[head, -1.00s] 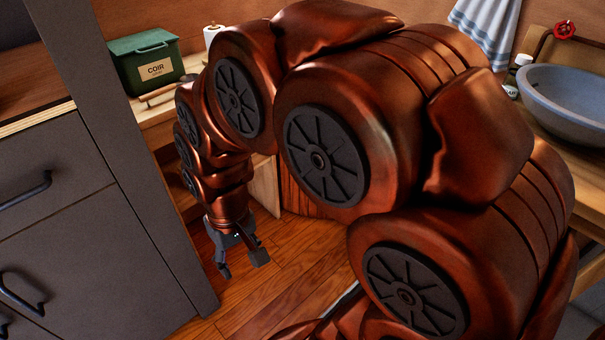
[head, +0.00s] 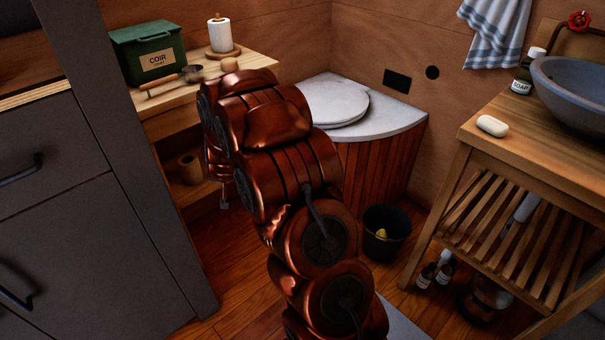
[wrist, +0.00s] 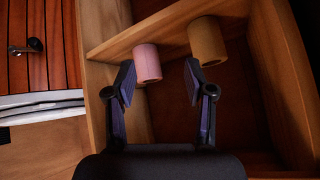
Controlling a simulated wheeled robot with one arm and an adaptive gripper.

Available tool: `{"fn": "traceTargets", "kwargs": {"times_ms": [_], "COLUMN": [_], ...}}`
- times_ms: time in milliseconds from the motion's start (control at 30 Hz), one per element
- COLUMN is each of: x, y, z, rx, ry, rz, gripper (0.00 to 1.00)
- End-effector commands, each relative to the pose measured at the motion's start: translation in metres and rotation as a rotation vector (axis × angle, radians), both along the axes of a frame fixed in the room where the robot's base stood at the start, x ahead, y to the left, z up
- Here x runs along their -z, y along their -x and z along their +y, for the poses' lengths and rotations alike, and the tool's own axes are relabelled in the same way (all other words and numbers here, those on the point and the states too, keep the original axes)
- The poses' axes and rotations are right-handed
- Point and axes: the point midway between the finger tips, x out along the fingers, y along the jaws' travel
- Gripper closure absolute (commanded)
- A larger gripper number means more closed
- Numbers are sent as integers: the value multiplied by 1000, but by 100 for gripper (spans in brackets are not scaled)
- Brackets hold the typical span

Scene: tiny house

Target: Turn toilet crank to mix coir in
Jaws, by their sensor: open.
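The toilet has a white top (head: 400,122), a closed round lid (head: 335,103) and a slatted red-brown wooden front (head: 378,180), in the back corner of the head view. In the wrist view, a dark crank with a round knob (wrist: 35,45) sticks out from red-brown slats (wrist: 60,40) at the upper left. My gripper (wrist: 159,68) is open and empty, to the right of the crank and apart from it. Its fingers point at a wooden shelf compartment. In the head view my arm hides most of the gripper. The green coir box (head: 150,57) stands closed on the wooden counter.
A pink roll (wrist: 147,63) and a tan roll (wrist: 207,40) are close ahead of my fingers, beside a wooden shelf board (wrist: 130,38). A scoop (head: 170,80) lies on the counter. A black bin (head: 386,235) and wooden washstand (head: 480,130) stand right.

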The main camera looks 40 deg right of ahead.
Motion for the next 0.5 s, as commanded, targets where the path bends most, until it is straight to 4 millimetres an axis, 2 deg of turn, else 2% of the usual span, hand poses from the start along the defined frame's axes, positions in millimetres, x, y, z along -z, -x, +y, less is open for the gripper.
{"fn": "traceTargets", "kwargs": {"times_ms": [33,233,367,500], "x": [18,57,83,112], "y": [-8,-36,-44,-43], "z": [-15,-77,-118,-161], "rx": [31,151,228,308], "ry": [14,100,166,247], "rz": [-24,-155,-234,-311], "gripper": [46,46,46,46]}}
